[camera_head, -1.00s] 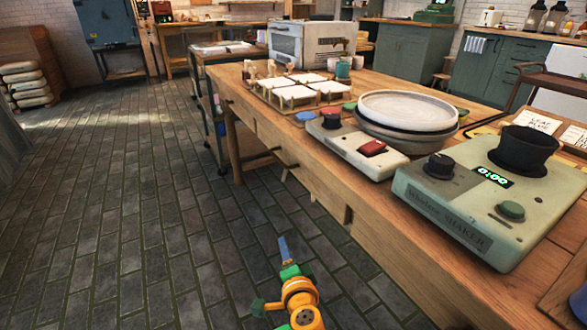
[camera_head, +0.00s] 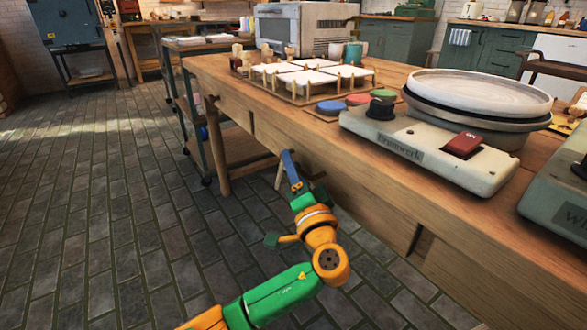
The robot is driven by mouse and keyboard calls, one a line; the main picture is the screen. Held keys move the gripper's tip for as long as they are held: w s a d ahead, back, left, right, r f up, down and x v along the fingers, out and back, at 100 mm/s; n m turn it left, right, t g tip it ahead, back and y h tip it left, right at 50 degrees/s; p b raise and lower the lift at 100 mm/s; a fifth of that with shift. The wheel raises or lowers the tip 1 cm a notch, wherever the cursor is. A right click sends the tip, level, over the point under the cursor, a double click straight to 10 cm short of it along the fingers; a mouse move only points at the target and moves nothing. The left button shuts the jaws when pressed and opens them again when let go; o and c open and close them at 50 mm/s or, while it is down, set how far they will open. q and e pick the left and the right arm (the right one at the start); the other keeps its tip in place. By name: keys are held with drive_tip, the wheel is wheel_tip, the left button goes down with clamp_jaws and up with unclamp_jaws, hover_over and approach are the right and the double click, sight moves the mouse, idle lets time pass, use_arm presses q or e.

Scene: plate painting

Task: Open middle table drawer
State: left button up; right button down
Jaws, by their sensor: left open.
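The wooden table (camera_head: 228,85) runs from the back left to the front right. Its middle drawer front (camera_head: 365,200) lies in the long front side and looks closed, flush with the table. My left gripper (camera_head: 291,166) is close in front of this drawer, with its blue finger pointing up toward the table edge. The gripper is open, and nothing shows between its fingers. The drawer's handle is hard to tell apart from the gripper's dark parts, so I cannot tell whether they touch. My right gripper is out of view.
On the table stand a grey-white turntable device (camera_head: 430,140) with a round plate (camera_head: 480,92), a rack of white tiles (camera_head: 305,80) and coloured lids (camera_head: 330,107). A green device (camera_head: 560,190) is at the right edge. The tiled floor (camera_head: 100,220) at left is clear.

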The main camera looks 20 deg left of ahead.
use_arm(q)
drive_tip(key=shift+w, duration=0.1)
clamp_jaws()
idle(1.4)
